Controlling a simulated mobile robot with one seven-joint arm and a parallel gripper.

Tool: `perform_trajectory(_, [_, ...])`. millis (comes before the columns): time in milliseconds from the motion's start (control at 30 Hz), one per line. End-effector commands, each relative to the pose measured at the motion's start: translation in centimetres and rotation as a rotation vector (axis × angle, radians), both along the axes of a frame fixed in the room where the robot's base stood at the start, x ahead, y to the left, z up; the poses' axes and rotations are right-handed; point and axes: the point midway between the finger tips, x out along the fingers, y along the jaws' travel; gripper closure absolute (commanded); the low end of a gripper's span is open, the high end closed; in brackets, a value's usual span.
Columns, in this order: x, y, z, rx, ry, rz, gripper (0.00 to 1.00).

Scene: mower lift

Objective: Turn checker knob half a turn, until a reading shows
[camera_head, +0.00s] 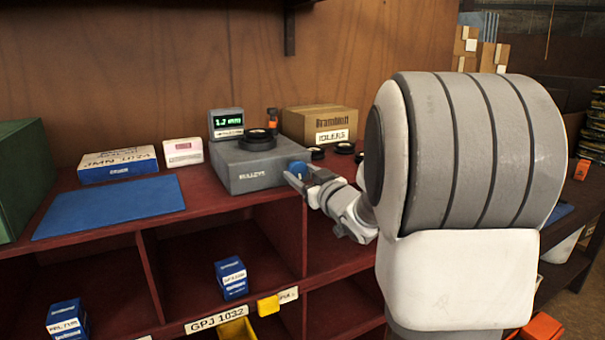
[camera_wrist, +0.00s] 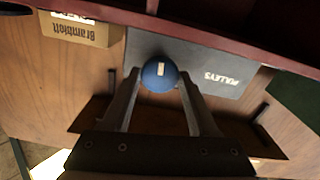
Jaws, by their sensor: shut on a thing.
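The checker is a grey box (camera_head: 240,168) marked PULLEYS on the bench top. Its small display (camera_head: 227,122) is lit and shows a green reading that looks like 1.2 with a unit. A black round pulley (camera_head: 257,138) lies on top of the box. The blue knob (camera_wrist: 159,74) is on the box's front, with a pale mark on its face. My gripper (camera_wrist: 160,82) is shut on the knob, one finger on each side. In the head view my gripper (camera_head: 298,180) reaches the box's right front, and the fingers partly hide the knob.
A cardboard box (camera_head: 320,122) marked IDLERS stands behind right, with black pulleys (camera_head: 344,148) before it. A blue mat (camera_head: 110,206), a blue-white box (camera_head: 118,164) and a small white box (camera_head: 183,152) lie left. Red shelf compartments with small blue boxes (camera_head: 231,278) are below.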

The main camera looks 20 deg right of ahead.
Motion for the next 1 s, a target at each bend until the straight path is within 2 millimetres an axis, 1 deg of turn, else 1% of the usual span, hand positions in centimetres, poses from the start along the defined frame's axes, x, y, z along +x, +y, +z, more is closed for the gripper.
perform_trajectory(300, [0.0, 0.0, 0.1, 0.0, -0.003, 0.0, 0.96])
perform_trajectory(333, [0.0, 0.0, 0.1, 0.0, -0.003, 0.0, 0.37])
perform_trajectory(467, [0.0, 0.0, 0.1, 0.0, -0.002, 0.0, 0.13])
perform_trajectory(500, [0.0, 0.0, 0.1, -0.001, -0.002, 0.0, 0.1])
perform_trajectory(833, [-0.3, 0.0, 0.0, -0.001, 0.0, -0.001, 0.1])
perform_trajectory(933, [-1.2, -0.1, 0.1, -0.001, 0.0, -0.002, 0.1])
perform_trajectory(1000, [-2.4, -0.2, 0.1, 0.0, -0.001, -0.003, 0.1])
